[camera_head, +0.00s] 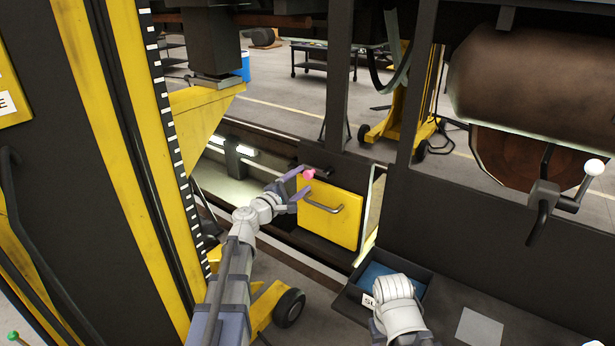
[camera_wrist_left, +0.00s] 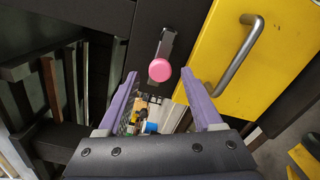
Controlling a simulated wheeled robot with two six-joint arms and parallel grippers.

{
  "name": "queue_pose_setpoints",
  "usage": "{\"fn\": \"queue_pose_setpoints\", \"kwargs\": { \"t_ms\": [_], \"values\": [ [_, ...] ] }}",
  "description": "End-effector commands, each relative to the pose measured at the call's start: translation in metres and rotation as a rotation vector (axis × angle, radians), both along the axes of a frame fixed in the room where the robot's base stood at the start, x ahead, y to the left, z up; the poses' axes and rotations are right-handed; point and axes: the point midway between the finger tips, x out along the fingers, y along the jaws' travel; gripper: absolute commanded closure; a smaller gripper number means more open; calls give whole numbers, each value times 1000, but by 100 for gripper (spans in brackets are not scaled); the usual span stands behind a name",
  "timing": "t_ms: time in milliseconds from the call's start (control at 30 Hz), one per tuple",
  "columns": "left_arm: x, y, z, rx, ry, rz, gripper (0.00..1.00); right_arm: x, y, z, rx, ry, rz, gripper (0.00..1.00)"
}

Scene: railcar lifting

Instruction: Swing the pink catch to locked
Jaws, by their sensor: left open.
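The pink catch (camera_head: 309,174) is a round pink knob on a short grey lever, on the dark frame beside the yellow door's upper left corner. In the left wrist view the pink knob (camera_wrist_left: 160,70) sits at the lower end of its lever (camera_wrist_left: 167,43). My left gripper (camera_head: 304,178) is open, with its purple fingers on either side of the knob; a gap shows on both sides in the wrist view. The yellow door (camera_head: 325,221) with a grey handle is closed against the frame. My right wrist shows at the lower right; its fingers cannot be made out.
A dark open tray (camera_head: 350,300) with a blue lining and a label lies under my right wrist. A crank with a white knob (camera_head: 594,167) stands out at the right. A yellow jack column (camera_head: 110,130) rises at the left. A dark post (camera_head: 339,75) stands above the catch.

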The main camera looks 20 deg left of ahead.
Motion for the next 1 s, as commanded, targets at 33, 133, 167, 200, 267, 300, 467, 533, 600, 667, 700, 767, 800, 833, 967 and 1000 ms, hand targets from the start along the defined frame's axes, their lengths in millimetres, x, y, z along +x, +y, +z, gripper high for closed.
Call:
{"fn": "queue_pose_setpoints", "kwargs": {
  "t_ms": [33, 133, 167, 200, 267, 300, 467, 533, 600, 667, 700, 767, 800, 833, 967, 1000],
  "values": [
    [11, -3, 0, 0, 0, -3, 33, 0, 0, 0, 0, 0, 0, 50],
    [25, -8, 0, 0, 1, -1, 33, 0, 0, 0, 0, 0, 0, 50],
    [29, -9, 0, 1, 0, -1, 33, 0, 0, 0, 0, 0, 0, 50],
    [32, -11, 0, 1, 0, -2, 33, 0, 0, 0, 0, 0, 0, 50],
    [35, -13, 0, 1, 0, -2, 33, 0, 0, 0, 0, 0, 0, 50],
    [36, -13, 0, 1, 0, -1, 33, 0, 0, 0, 0, 0, 0, 50],
    [35, -13, 0, 1, 0, -1, 33, 0, 0, 0, 0, 0, 0, 50],
    [35, -13, 0, 1, 0, -1, 34, 0, 0, 0, 0, 0, 0, 50],
    [35, -13, 0, 1, 0, -1, 42, 0, 0, 0, 0, 0, 0, 50],
    [35, -13, 0, 1, 0, -1, 49, 0, 0, 0, 0, 0, 0, 50],
    [35, -13, 0, 1, 0, -1, 53, 0, 0, 0, 0, 0, 0, 50],
    [35, -13, 0, 1, 0, -1, 60, 0, 0, 0, 0, 0, 0, 50],
    [35, -13, 0, 1, 0, -1, 64, 0, 0, 0, 0, 0, 0, 50],
    [35, -13, 0, 1, 0, -1, 68, 0, 0, 0, 0, 0, 0, 50],
    [35, -13, 0, 1, 0, -1, 82, 0, 0, 0, 0, 0, 0, 50],
    [35, -13, 0, 1, 0, -1, 87, 0, 0, 0, 0, 0, 0, 50]
  ]
}}
